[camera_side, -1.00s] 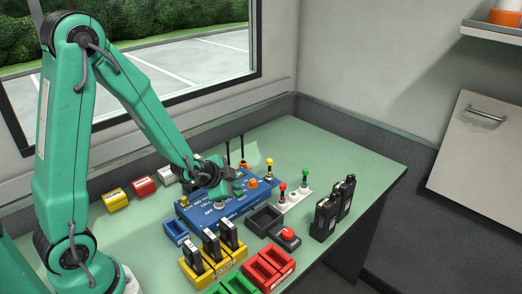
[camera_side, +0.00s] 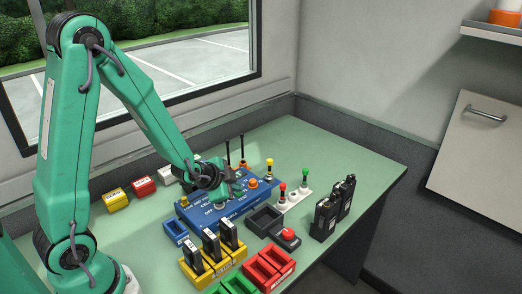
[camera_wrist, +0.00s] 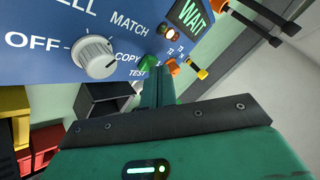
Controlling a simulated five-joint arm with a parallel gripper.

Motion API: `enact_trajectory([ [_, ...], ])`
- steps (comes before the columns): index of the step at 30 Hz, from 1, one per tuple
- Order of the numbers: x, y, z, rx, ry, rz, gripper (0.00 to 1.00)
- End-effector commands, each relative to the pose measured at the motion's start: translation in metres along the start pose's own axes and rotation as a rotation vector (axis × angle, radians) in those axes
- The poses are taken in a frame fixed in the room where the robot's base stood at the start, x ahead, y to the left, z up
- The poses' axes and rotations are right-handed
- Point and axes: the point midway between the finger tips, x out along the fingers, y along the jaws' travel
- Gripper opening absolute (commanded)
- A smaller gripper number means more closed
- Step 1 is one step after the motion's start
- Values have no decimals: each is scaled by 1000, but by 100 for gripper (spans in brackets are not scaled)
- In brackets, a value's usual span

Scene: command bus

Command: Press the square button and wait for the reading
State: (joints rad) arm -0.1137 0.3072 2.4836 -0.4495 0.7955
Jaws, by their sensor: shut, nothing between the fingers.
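The blue box (camera_side: 232,209) stands on the green table, with white lettering and a grey-white knob (camera_wrist: 93,57) beside OFF. A small green button (camera_wrist: 148,61) sits by the words COPY and TEST in the wrist view; its outline is partly hidden, so I cannot tell if it is square. The green display (camera_wrist: 190,14) reads WAIT. My gripper (camera_wrist: 158,83) is shut and empty, its fingertips at or very near the green button. I cannot tell whether they touch it. In the side view my gripper (camera_side: 229,189) is low over the box.
An orange knob (camera_side: 252,183) and upright stalks with yellow, red and green tops stand near my gripper. A black tray (camera_side: 265,219), a red push button (camera_side: 289,233) and yellow holders (camera_side: 213,262) with black units stand in front. Black radios (camera_side: 325,218) stand right. The table's far right is clear.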

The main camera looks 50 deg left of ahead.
Motion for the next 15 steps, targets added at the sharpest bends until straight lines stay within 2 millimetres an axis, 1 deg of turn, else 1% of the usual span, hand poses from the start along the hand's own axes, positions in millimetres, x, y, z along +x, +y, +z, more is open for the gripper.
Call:
enact_trajectory([
  [15,-10,-7,-7,0,0,0,0],
])
